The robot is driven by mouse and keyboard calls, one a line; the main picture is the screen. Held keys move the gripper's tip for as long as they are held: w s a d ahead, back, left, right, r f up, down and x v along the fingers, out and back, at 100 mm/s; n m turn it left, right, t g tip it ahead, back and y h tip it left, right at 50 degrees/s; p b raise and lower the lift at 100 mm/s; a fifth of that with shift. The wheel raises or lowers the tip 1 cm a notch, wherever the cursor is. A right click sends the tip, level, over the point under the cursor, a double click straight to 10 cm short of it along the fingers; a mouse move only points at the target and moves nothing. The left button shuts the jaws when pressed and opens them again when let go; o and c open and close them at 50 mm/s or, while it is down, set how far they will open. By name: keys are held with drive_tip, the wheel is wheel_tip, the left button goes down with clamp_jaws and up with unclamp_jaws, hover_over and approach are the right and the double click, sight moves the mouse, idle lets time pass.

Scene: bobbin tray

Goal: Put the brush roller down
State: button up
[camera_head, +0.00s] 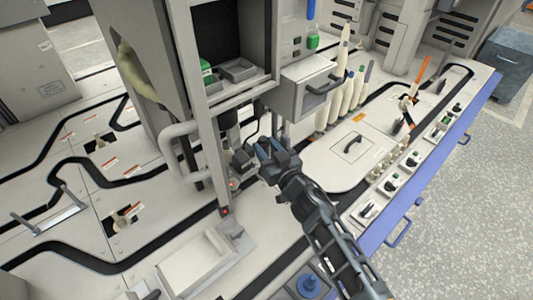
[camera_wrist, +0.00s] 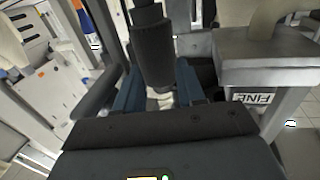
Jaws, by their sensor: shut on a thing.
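My gripper (camera_head: 264,152) is at the front of the grey machine, beside its upright post, above the white worktop. In the wrist view, my gripper's two blue fingers (camera_wrist: 160,88) stand on either side of a dark cylinder with a pale lower end. This looks like the brush roller (camera_wrist: 152,48), upright in the picture, with the fingers closed on its lower part. In the head view the roller cannot be told apart from the dark machine parts around my gripper. I cannot tell whether it touches anything below.
The grey machine (camera_head: 201,130) stands close on the left, with a drawer (camera_head: 310,88) above right. Several white bobbins (camera_head: 345,97) stand behind. A flat lid with a handle (camera_head: 350,150) lies right.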

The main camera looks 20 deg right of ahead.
drive_tip(key=o, duration=0.8)
drive_tip(key=shift+o, duration=0.2)
drive_tip(key=shift+s, duration=0.1)
drive_tip(key=s+d+p, duration=0.1)
drive_tip(key=s+p, duration=0.1)
drive_tip(key=s, duration=0.9)
drive_tip(key=shift+s+p, duration=0.4)
